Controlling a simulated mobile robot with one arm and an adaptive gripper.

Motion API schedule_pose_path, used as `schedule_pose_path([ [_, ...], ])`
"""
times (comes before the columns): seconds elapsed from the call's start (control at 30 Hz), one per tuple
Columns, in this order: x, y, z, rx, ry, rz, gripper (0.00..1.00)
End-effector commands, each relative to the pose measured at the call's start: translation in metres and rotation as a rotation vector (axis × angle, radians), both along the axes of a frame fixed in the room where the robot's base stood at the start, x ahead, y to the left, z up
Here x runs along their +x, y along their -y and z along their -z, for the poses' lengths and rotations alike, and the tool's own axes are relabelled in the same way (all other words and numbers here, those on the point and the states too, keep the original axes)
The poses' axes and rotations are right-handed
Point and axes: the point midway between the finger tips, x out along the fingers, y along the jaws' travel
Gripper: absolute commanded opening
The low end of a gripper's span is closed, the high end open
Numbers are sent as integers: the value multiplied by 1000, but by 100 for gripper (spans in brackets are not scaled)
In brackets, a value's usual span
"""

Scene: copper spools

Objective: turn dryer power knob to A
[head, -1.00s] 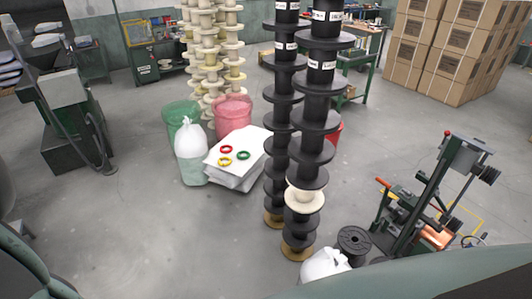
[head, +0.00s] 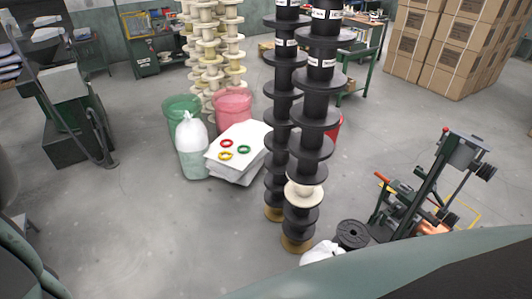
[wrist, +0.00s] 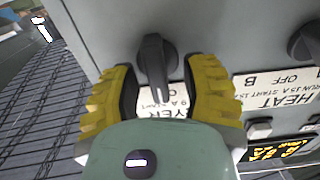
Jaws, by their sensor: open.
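A black power knob (wrist: 155,62) sits on a grey panel (wrist: 215,28) in the wrist view. Its narrow grip points down the picture, over a white label (wrist: 173,100) that reads partly "YER" and is upside down. My gripper (wrist: 160,78) has yellow ribbed fingers that stand apart, one on each side of the knob. A gap shows beside the knob's narrow part; whether either finger touches the knob I cannot tell. The lower end of the label is hidden behind my gripper. The knob and gripper do not show in the head view.
A second black knob (wrist: 304,43) is at the right of the panel, near a "HEAT" label (wrist: 285,90). A dark grid surface (wrist: 42,105) lies left of the panel. In the head view, black spool stacks (head: 316,115) stand beside white sheets (head: 238,165) on open grey floor.

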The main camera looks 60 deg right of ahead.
Motion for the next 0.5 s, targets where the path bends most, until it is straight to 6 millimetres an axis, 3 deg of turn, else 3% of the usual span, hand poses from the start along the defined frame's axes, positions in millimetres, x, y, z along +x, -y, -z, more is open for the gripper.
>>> schedule_pose_path([
  [0.3, 1, 0, 0, 1, 1, 3, 48],
  [0.5, 1, 0, -1, 1, 1, 2, 27],
])
